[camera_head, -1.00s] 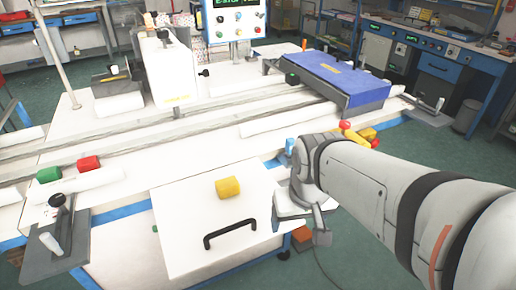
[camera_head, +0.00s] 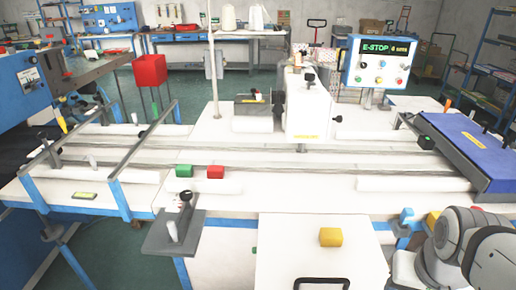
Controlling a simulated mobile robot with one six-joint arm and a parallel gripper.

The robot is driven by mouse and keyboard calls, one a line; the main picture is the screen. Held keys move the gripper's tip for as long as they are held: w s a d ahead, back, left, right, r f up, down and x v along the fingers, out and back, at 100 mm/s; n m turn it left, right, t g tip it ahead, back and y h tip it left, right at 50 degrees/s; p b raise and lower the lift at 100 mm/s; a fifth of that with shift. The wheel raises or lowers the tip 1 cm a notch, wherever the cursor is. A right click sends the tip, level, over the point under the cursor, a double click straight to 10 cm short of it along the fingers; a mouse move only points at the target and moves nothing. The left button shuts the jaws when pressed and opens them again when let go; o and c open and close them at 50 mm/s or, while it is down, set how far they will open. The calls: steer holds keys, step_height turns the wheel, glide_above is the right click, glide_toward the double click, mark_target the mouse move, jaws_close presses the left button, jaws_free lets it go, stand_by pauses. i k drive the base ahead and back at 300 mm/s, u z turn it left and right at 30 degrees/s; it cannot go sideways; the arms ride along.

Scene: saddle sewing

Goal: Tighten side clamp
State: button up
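A side clamp (camera_head: 180,215) with a dark lever, a white grip and a small red part stands on a grey plate at the front edge of the white table (camera_head: 230,190), left of centre. I cannot tell from here whether it is tight. A part of my arm (camera_head: 465,250) shows at the bottom right, well to the right of the clamp. My gripper is out of the picture.
A yellow block (camera_head: 330,237) sits on a white panel with a black handle (camera_head: 322,284). A blue slab (camera_head: 468,150) lies at right. A control box (camera_head: 382,61) stands behind.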

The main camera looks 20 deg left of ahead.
mark_target(186, 196)
steer(key=z, duration=0.4)
steer(key=k, duration=0.25)
steer(key=u, duration=2.75)
steer(key=i, duration=0.85)
steer(key=z, duration=0.65)
